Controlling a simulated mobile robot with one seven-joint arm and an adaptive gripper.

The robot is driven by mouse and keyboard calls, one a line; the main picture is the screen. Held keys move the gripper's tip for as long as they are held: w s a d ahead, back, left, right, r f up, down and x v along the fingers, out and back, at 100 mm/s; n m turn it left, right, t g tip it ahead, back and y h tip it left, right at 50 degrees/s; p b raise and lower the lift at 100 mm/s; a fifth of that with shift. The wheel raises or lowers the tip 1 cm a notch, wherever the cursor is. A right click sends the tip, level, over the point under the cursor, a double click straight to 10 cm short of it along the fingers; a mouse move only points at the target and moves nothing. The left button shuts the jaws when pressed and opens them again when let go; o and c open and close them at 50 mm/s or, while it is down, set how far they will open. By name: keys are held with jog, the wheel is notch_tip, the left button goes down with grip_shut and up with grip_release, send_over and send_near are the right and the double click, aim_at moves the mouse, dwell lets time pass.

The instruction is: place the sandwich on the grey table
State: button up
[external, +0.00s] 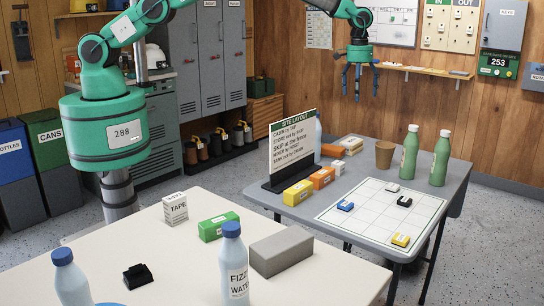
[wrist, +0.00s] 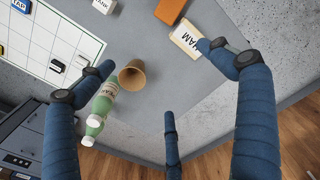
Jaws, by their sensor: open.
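The grey table (external: 365,172) stands at the right in the external view, and its grey top (wrist: 160,120) fills much of the wrist view. A cream box marked HAM (wrist: 188,37), perhaps the sandwich, lies near the table's edge in the wrist view. A cream-ended box (external: 350,143) at the table's back edge in the external view seems to be the same one. My gripper (external: 358,88) hangs high above the back of the grey table, its blue fingers spread and empty. In the wrist view one fingertip overlaps the HAM box's edge; contact is not evident.
The grey table also holds a brown cup (external: 384,155), green bottles (external: 440,158), a gridded board (external: 375,228), a sign (external: 292,150) and several small boxes. The white table (external: 130,230) in front holds a green box (external: 218,226), a grey block (external: 281,251) and water bottles.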

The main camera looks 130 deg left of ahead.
jog(key=d+r+m+t, duration=0.1)
jog(key=d+r+m, duration=0.3)
jog(key=d+r, duration=1.55)
jog(key=s+d+r+m, duration=0.1)
jog(key=s+d+r, duration=0.2)
jog(key=d+r, duration=0.3)
jog(key=s+d+r+m+t, duration=0.1)
jog(key=s+d+r, duration=0.25)
jog(key=d, duration=0.35)
jog(key=s+d+r+m, duration=0.2)
jog(key=d+r, duration=0.3)
jog(key=d, duration=0.2)
jog(key=s+d+r+m+t, duration=0.1)
jog(key=s+d+r+m, duration=0.1)
jog(key=s+d, duration=0.6)
jog(key=s+d+r+m+t, duration=0.1)
jog(key=s+d+r+m, duration=0.15)
jog(key=s+d, duration=0.55)
jog(key=s+d+f+m, duration=0.2)
jog(key=s+d+f, duration=0.1)
jog(key=s, duration=0.7)
jog(key=s+d+f+m+t, duration=0.1)
jog(key=s+d+f, duration=0.2)
jog(key=s+d, duration=0.3)
jog(key=s, duration=0.3)
jog(key=shift+s+d+f+m, duration=0.2)
jog(key=shift+s+m, duration=0.15)
